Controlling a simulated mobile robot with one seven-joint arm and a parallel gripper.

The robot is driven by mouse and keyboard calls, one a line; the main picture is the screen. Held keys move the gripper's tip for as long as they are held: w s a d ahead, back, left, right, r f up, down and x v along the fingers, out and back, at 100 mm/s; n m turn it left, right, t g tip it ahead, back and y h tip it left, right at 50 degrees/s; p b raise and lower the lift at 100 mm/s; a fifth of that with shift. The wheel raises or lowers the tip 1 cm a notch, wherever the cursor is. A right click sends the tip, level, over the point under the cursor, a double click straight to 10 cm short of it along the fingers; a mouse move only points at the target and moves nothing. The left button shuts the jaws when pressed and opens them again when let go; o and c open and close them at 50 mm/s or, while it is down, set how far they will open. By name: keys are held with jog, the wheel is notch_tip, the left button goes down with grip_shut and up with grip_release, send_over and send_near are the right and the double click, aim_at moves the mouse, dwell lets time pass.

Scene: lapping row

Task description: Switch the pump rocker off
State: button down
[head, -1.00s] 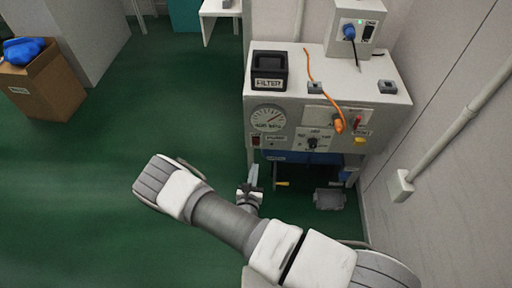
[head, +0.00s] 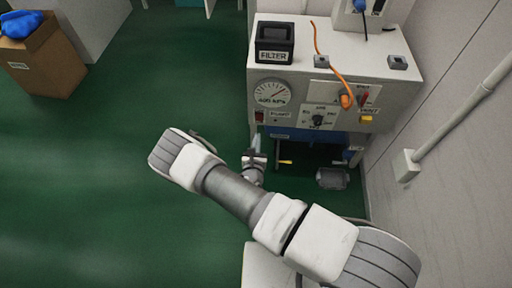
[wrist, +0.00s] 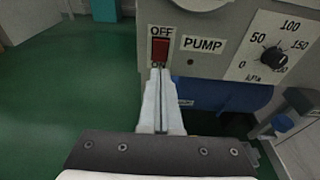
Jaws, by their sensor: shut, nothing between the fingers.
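The pump rocker (wrist: 160,48) is a small red switch on the front panel's lower left, beside a PUMP label (wrist: 203,44). OFF is printed above it, and the lettering below it is partly covered by my fingertips. The rocker's tilt is hard to tell. In the head view the rocker (head: 259,116) sits below the round gauge. My gripper (wrist: 160,73) is shut and empty, its fingertips just below the rocker in the wrist view; contact cannot be told. In the head view my gripper (head: 254,153) is low in front of the panel's left end.
The panel also bears a gauge (head: 271,93), a kPa knob (wrist: 273,58), an orange cable (head: 328,66) and a red lever (head: 364,98). A FILTER box (head: 274,42) stands on top. A blue tank (wrist: 222,97) lies beneath.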

aim_at(259, 117)
jog(key=w, duration=0.2)
jog(key=w+b, duration=0.1)
jog(key=w, duration=0.1)
jog(key=w+b, duration=0.1)
jog(key=w, duration=0.1)
jog(key=shift+w+d+f, duration=0.15)
jog(key=shift+f, duration=0.2)
jog(key=shift+w+r, duration=0.25)
jog(key=shift+w, duration=0.45)
